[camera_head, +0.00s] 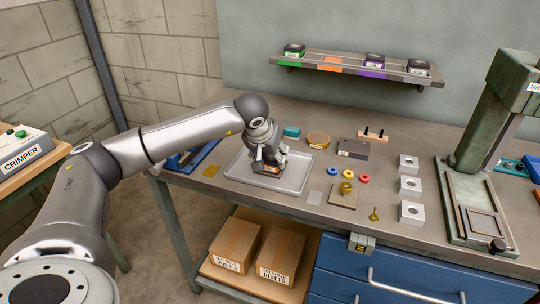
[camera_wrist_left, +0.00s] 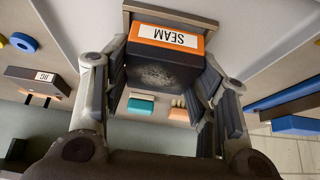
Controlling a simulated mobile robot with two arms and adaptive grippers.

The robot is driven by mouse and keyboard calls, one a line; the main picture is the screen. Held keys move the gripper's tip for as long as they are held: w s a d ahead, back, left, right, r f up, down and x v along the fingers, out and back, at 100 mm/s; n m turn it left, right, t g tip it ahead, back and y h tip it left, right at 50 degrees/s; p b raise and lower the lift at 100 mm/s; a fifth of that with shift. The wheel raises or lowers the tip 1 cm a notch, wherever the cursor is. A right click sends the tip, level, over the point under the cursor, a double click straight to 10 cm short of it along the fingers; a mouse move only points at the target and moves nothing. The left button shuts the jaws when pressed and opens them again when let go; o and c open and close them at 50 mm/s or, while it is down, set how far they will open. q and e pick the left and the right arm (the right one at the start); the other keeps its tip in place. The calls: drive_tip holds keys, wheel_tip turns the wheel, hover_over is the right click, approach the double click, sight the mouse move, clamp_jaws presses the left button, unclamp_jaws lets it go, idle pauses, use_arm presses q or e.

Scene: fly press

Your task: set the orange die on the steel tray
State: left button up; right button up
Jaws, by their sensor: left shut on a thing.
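The orange die (camera_wrist_left: 165,55) is a dark block with an orange band and a white label reading SEAM, seen upside down in the left wrist view. My left gripper (camera_wrist_left: 165,80) is shut on it, a finger on each side. In the head view the left gripper (camera_head: 268,158) points down over the steel tray (camera_head: 236,166), with the die (camera_head: 266,169) low between its fingers, inside the tray's rim. I cannot tell whether the die touches the tray floor. My right gripper is not in view.
A wall shelf (camera_head: 356,68) holds green, purple and grey dies; its orange place is empty. Right of the tray are a dark block (camera_head: 352,148), coloured rings (camera_head: 363,178), pale blocks (camera_head: 410,187) and the fly press (camera_head: 480,150). Blue items (camera_head: 190,157) lie to the left.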

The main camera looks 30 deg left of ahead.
use_arm(q)
drive_tip(key=shift+f+b, duration=0.3)
idle(1.2)
drive_tip(key=shift+w, duration=0.1)
drive_tip(key=o, duration=1.7)
drive_tip(key=shift+f, duration=0.15)
drive_tip(key=v, duration=1.2)
